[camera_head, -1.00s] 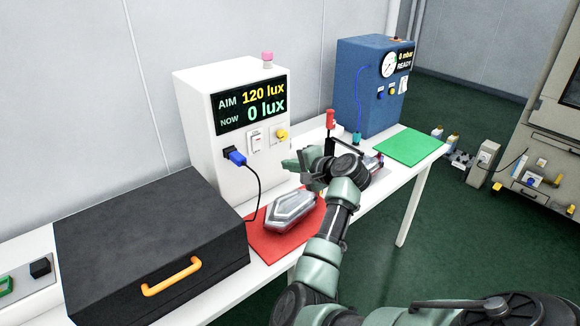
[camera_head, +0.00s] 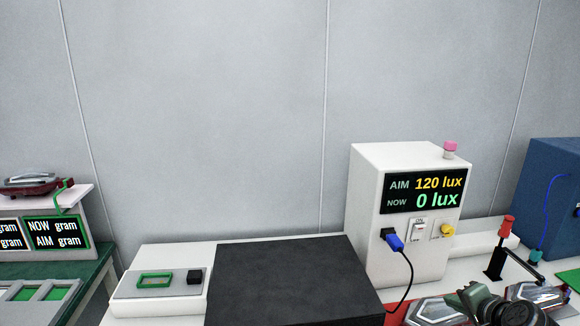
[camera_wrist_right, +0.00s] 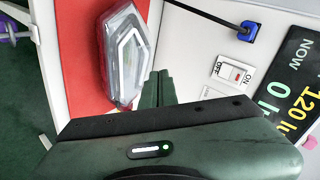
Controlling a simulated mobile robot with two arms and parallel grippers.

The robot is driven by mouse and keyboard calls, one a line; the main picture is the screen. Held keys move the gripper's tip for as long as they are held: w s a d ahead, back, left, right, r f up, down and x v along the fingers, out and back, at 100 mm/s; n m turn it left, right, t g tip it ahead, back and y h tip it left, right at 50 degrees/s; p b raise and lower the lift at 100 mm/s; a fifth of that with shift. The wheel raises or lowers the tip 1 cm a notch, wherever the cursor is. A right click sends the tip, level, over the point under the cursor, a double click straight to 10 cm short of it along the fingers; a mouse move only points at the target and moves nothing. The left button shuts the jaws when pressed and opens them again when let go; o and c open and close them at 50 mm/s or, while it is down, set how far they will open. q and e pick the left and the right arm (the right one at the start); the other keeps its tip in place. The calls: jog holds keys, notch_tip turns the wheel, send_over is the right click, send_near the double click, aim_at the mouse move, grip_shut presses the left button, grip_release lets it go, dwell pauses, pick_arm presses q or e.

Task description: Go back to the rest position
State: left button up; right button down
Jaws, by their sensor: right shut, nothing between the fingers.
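My right gripper (camera_head: 458,300) is at the bottom right of the head view, above the bench, with its arm partly cut off by the lower edge. In the right wrist view its fingers (camera_wrist_right: 157,88) are together, with nothing between them. They are close to a clear tail lamp (camera_wrist_right: 125,50) lying on a red mat (camera_wrist_right: 85,75); they look apart from it. In the head view this lamp (camera_head: 428,313) is beside the gripper. A red and clear lamp (camera_head: 545,294) is behind the gripper, partly hidden. My left gripper is not in view.
A white lux tester (camera_head: 365,220) reads AIM 120, NOW 0, with a blue plug (camera_head: 394,241). A red-handled lever (camera_head: 506,228) and blue machine (camera_head: 556,190) are right. A gram scale (camera_head: 90,215) is far left.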

jog(key=s+a+f+n+g, duration=0.2)
jog(key=s+a+f+n, duration=0.4)
jog(key=s, duration=0.5)
jog(key=s+a+f+n+g, duration=0.35)
jog(key=s+a, duration=0.45)
jog(key=s, duration=0.3)
jog(key=s+a+f+n+g, duration=0.2)
jog(key=s+a+f+n, duration=0.35)
jog(key=s, duration=0.55)
jog(key=s+a+f+g, duration=0.1)
jog(key=s+f, duration=0.1)
jog(key=f, duration=1.1)
jog(key=s+a+f+g, duration=0.1)
jog(key=f, duration=1.3)
jog(key=s+d+f, duration=0.3)
jog(key=s+f, duration=1)
jog(key=s, duration=0.3)
jog(key=shift+f+n, duration=0.35)
jog(key=shift+n, duration=0.05)
jog(key=shift+d+g, duration=0.1)
jog(key=shift+g, duration=0.15)
